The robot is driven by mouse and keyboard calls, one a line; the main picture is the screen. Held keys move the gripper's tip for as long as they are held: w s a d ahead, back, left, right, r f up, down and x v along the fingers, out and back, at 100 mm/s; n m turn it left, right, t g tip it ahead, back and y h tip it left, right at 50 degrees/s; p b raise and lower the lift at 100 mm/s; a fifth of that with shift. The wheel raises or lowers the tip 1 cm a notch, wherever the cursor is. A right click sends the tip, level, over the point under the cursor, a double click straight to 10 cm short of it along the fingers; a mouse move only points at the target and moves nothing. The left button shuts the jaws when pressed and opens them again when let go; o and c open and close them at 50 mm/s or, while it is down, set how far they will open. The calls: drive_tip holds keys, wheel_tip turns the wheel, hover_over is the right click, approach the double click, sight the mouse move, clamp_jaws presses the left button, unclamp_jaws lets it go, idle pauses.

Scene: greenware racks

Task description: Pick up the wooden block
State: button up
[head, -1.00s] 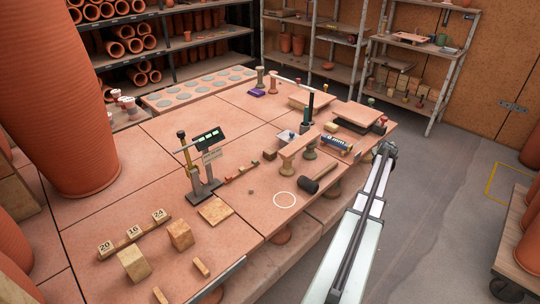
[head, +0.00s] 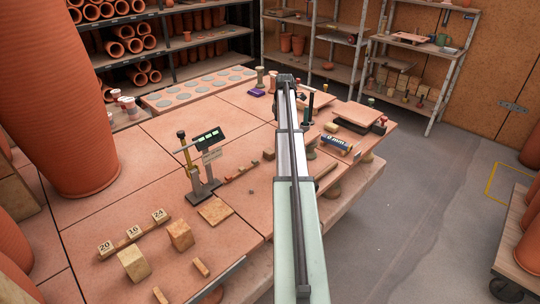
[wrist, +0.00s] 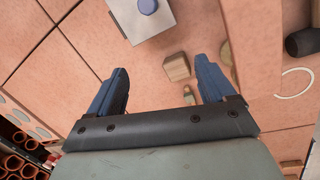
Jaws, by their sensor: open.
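In the wrist view a small wooden block (wrist: 177,67) lies on the terracotta-coloured table, in the gap between my fingers as seen from the wrist. My gripper (wrist: 161,70) is open and empty, above the table, with its two blue fingers apart. In the head view the small brown block (head: 269,154) sits just left of my arm. Two larger wooden blocks stand at the front left of the table, one cube-like (head: 181,235) and one paler (head: 134,262). My arm hides the fingers in the head view.
Beside the block in the wrist view are a grey plate with a blue knob (wrist: 147,6), a pink board (wrist: 249,45) and a dark mallet head (wrist: 303,41). A digital gauge stand (head: 205,190) rises left of my arm.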

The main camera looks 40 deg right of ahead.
drive_tip(key=w+a+n+g+y, duration=0.1)
drive_tip(key=a+n+g+y, duration=0.1)
drive_tip(key=a+n, duration=0.3)
drive_tip(key=m, duration=0.1)
hover_over(270, 150)
drive_tip(key=f, duration=0.8)
drive_tip(key=shift+s+a+f, duration=0.1)
drive_tip(key=shift+s+f, duration=0.25)
drive_tip(key=shift+w+f, duration=0.15)
drive_tip(key=shift+f, duration=1.2)
drive_tip(key=shift+w+f, duration=0.1)
drive_tip(key=shift+f, duration=1.25)
drive_tip(key=shift+c, duration=0.2)
drive_tip(key=c, duration=1)
drive_tip(key=shift+c, duration=0.2)
drive_tip(key=shift+r, duration=0.15)
